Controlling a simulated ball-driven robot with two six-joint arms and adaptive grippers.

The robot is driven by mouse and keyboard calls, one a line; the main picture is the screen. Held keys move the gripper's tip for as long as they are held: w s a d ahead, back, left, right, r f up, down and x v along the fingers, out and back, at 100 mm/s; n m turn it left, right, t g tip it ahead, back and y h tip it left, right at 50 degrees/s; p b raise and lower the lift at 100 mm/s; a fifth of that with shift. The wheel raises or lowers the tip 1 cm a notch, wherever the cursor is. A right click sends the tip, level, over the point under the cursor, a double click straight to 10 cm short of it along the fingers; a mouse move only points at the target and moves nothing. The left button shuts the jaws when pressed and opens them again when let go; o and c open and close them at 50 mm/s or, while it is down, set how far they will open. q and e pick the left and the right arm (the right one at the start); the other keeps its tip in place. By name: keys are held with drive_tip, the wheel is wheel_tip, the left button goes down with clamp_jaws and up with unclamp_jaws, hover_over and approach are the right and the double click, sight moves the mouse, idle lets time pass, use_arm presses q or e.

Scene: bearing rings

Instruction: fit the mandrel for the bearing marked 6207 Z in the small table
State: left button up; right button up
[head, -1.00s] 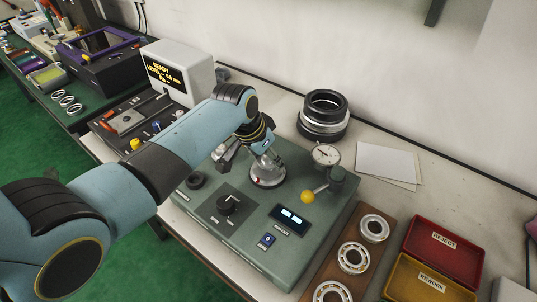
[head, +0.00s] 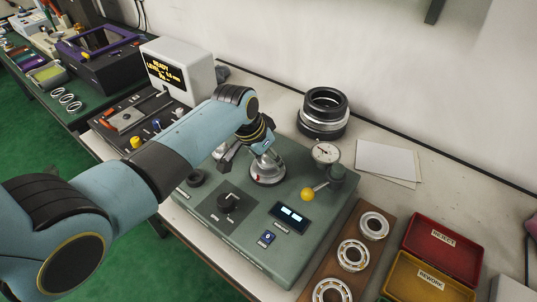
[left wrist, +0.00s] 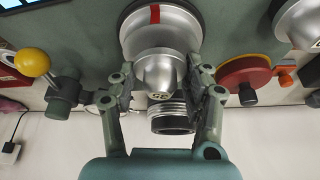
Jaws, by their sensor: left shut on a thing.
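My left gripper (head: 262,147) reaches down over the green machine (head: 225,238). In the left wrist view its fingers (left wrist: 161,76) are shut on a silver stepped mandrel (left wrist: 160,72) with a small marking that I cannot read for sure. The mandrel lines up with a wide silver round seat (left wrist: 158,30) bearing a red mark, which shows in the head view too (head: 268,175). I cannot tell whether the mandrel is fully down on it. Several bearings, including one ring (head: 352,256), lie on a brown board (head: 320,272); their markings are unreadable. My right gripper is out of view.
A dial gauge (head: 326,153) and a yellow-knobbed lever (head: 308,194) stand close to the right of the gripper. A stack of dark and silver rings (head: 324,117) is behind. Red (head: 447,250) and yellow (head: 418,280) bins stand at right. A display box (head: 178,68) is at left.

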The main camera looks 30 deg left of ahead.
use_arm(q)
drive_tip(key=shift+f, duration=0.1)
drive_tip(key=shift+s+f, duration=0.1)
drive_tip(key=shift+f, duration=0.05)
drive_tip(key=o, duration=1.5)
drive_tip(key=shift+f, duration=0.1)
drive_tip(key=shift+o, duration=0.2)
drive_tip(key=v, duration=1.2)
